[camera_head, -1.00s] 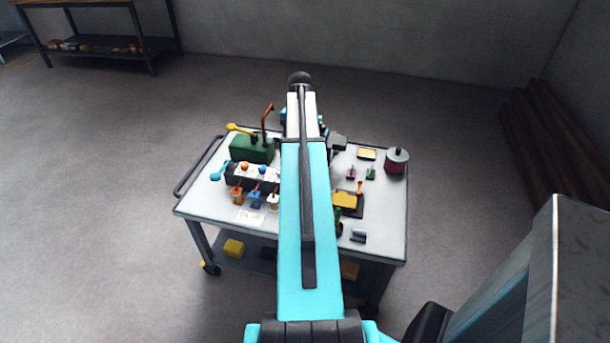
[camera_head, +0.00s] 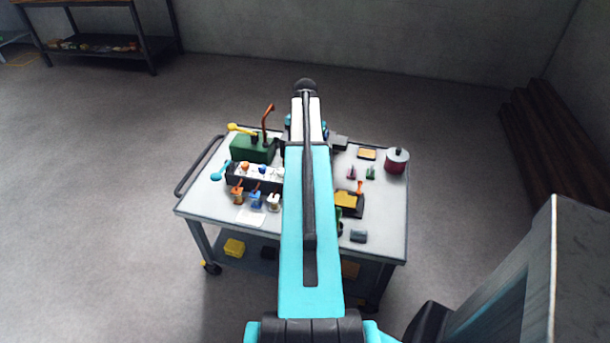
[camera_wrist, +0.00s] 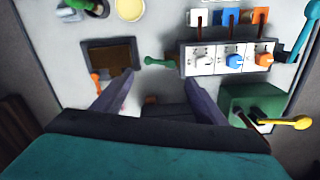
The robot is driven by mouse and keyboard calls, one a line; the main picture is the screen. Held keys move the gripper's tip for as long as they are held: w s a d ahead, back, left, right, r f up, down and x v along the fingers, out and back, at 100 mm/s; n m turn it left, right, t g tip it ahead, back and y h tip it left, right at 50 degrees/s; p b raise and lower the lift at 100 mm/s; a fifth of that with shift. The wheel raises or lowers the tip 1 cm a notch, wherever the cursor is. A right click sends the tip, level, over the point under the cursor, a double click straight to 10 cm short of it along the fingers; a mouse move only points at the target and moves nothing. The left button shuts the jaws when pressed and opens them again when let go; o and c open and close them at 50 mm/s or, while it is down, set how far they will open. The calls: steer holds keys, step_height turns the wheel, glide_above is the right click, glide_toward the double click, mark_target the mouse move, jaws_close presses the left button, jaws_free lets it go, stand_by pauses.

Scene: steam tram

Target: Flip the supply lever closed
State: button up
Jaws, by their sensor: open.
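I cannot tell by label which lever is the supply lever. In the wrist view, a green lever (camera_wrist: 160,62) sticks out from the side of a dark switch panel (camera_wrist: 185,60). A light-blue lever (camera_wrist: 303,35) is at the panel's other end. A yellow lever (camera_wrist: 290,122) reaches out from a green box (camera_wrist: 240,100). A small orange lever (camera_wrist: 96,82) stands beside a dark tray-like block (camera_wrist: 88,55). My gripper (camera_wrist: 158,82) is open and empty, its fingers apart, with the green lever just beyond the gap between them. In the head view my arm hides the gripper and green lever.
The grey trolley top (camera_head: 385,225) carries everything. A dark red pot (camera_head: 397,161) stands at the right. The trolley's front right corner is clear.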

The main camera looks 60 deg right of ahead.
steer(key=shift+f+p, duration=0.75)
steer(key=shift+f, duration=4.65)
steer(key=c, duration=0.7)
